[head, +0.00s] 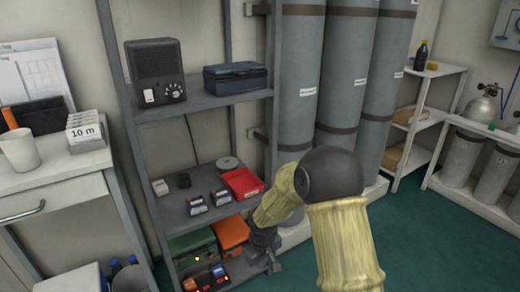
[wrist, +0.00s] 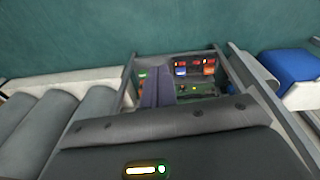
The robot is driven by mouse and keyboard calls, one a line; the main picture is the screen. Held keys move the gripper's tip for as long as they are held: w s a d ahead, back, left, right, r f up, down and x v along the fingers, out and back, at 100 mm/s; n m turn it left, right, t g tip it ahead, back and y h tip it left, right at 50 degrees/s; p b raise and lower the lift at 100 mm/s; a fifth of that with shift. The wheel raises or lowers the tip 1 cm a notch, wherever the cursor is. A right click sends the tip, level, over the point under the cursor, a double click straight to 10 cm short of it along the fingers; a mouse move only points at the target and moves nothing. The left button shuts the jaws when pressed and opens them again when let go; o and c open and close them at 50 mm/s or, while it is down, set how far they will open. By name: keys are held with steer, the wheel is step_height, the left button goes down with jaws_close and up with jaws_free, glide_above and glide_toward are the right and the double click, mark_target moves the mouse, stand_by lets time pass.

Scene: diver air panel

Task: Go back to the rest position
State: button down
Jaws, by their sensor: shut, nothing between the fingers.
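My gripper (head: 268,262) is low at the right front edge of the grey shelf rack (head: 180,117), beside the lower shelf. Its fingers (wrist: 156,88) look closed together in the wrist view, with nothing seen between them. My yellow-sleeved arm hides part of the rack's right side and the foot of the grey cylinders. In the wrist view, the lower shelf with small lit units (wrist: 193,68) lies beyond the fingers. The same lit units (head: 207,279) show at the bottom of the rack in the head view.
A red tray (head: 243,183) and small battery-like blocks (head: 221,197) sit on the middle shelf. An orange box (head: 231,231) and a green box (head: 193,246) are below. Tall grey cylinders (head: 343,70) stand right of the rack. Green floor (head: 415,245) is clear at right.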

steer(key=s+d+r+m+p, duration=0.5)
steer(key=s+d+r+m, duration=0.2)
steer(key=s+d+r, duration=0.95)
step_height(320, 180, up, 38)
steer(key=s+a+p, duration=0.1)
steer(key=p, duration=3.6)
steer(key=shift+a+r+t, duration=0.2)
steer(key=shift+a+t, duration=0.1)
steer(key=shift+t, duration=0.1)
